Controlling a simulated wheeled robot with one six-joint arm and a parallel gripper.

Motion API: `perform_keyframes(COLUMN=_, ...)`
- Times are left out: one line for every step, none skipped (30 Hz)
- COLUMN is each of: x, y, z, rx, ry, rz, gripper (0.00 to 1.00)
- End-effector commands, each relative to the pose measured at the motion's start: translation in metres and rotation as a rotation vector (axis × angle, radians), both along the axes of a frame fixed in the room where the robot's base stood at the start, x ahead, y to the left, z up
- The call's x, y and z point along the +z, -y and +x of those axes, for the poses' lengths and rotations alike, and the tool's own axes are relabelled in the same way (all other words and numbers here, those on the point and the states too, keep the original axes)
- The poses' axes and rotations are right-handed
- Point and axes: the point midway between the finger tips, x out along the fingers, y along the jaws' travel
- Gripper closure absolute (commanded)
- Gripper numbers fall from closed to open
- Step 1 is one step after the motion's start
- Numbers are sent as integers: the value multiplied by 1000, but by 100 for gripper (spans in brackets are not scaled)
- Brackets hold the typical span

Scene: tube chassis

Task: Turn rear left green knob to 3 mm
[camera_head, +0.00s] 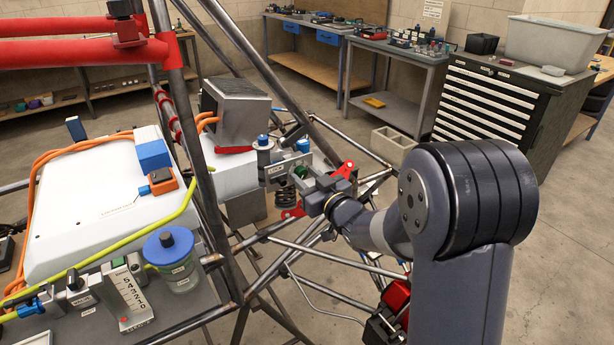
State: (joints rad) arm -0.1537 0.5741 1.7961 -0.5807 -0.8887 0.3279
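My gripper (310,188) is at the middle of the view, reaching left from my grey arm to a bracket on the tube frame. A small green part (300,171), perhaps the rear left green knob, shows right at the gripper's fingers. The fingers overlap it in this view, and I cannot tell whether they touch or grip it. Whether the gripper is open or shut is too small to tell. A metal block with a printed scale (130,301) stands at the lower left, with a small green piece (118,262) at its top. No reading in mm is legible.
Red levers (345,169) and a dark coil spring (285,196) are close around my gripper. Steel tubes (338,261) cross below it. A white box (95,205) and a blue-lidded jar (176,257) are at left. The concrete floor (570,220) is open at right.

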Motion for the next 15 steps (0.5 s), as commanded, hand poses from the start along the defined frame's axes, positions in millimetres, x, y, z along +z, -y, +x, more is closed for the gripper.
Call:
perform_keyframes(x=0, y=-1, z=1, rx=0, ry=0, rz=0, gripper=64)
perform_keyframes(x=0, y=-1, z=1, rx=0, ry=0, rz=0, gripper=64)
perform_keyframes(x=0, y=-1, z=1, rx=0, ry=0, rz=0, gripper=64)
perform_keyframes(x=0, y=-1, z=1, rx=0, ry=0, rz=0, gripper=64)
perform_keyframes(x=0, y=-1, z=1, rx=0, ry=0, rz=0, gripper=64)
perform_keyframes(x=0, y=-1, z=1, rx=0, ry=0, rz=0, gripper=64)
perform_keyframes(x=0, y=-1, z=1, rx=0, ry=0, rz=0, gripper=64)
perform_keyframes(x=0, y=-1, z=1, rx=0, ry=0, rz=0, gripper=64)
perform_keyframes(x=0, y=-1, z=1, rx=0, ry=0, rz=0, gripper=67)
perform_keyframes(x=0, y=-1, z=1, rx=0, ry=0, rz=0, gripper=70)
perform_keyframes(x=0, y=-1, z=1, rx=0, ry=0, rz=0, gripper=72)
perform_keyframes(x=0, y=-1, z=1, rx=0, ry=0, rz=0, gripper=76)
perform_keyframes(x=0, y=-1, z=1, rx=0, ry=0, rz=0, gripper=78)
perform_keyframes(x=0, y=-1, z=1, rx=0, ry=0, rz=0, gripper=81)
perform_keyframes(x=0, y=-1, z=1, rx=0, ry=0, rz=0, gripper=84)
